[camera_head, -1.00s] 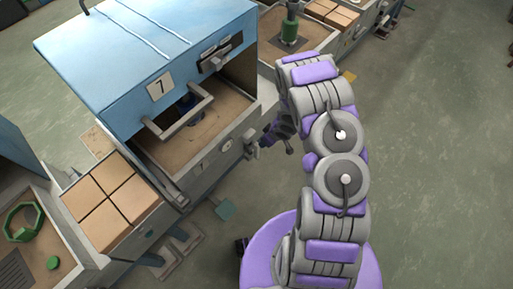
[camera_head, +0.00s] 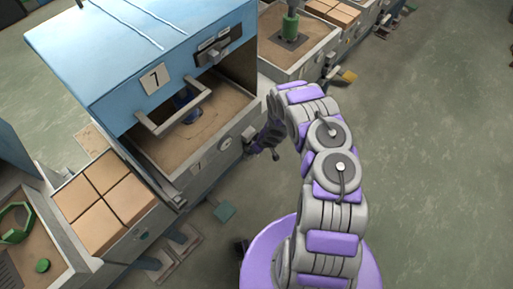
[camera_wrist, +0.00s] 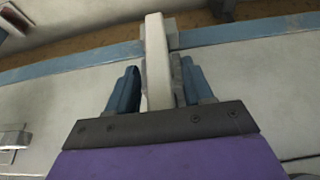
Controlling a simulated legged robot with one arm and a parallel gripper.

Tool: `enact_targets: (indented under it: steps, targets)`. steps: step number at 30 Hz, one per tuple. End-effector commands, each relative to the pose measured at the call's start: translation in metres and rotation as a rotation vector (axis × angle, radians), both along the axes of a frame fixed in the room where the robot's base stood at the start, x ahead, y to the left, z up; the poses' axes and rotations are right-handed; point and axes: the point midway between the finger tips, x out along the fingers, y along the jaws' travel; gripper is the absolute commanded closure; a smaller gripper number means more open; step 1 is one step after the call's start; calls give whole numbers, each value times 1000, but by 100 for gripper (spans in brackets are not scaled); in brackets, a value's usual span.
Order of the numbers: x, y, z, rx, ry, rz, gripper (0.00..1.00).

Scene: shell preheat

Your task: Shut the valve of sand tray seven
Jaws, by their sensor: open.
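Sand tray seven (camera_head: 160,170) is a grey sand-filled box under a blue hood (camera_head: 140,50) marked 7. Its valve fitting (camera_head: 248,135) is at the right end of the tray's front side, mostly hidden by my gripper (camera_head: 258,147), which is close against it. In the wrist view my gripper (camera_wrist: 160,88) is open, with one dark blue finger on each side of a pale upright bar (camera_wrist: 157,55), apparently the valve's lever. I cannot tell whether the fingers touch it. A pale wall with a blue strip lies behind.
A neighbouring tray with tan blocks (camera_head: 105,200) is at left, another tray with a green post (camera_head: 290,27) at the back. Floor at right is clear.

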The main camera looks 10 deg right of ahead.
Motion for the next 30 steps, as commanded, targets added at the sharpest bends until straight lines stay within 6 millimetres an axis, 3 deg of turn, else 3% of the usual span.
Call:
enact_targets:
  steps: [10, 25, 30]
  targets:
    - [2, 0, -2, -1, -2, -1, 50]
    - [2, 0, -2, -1, -2, -1, 98]
    - [2, 0, -2, -1, -2, -2, 100]
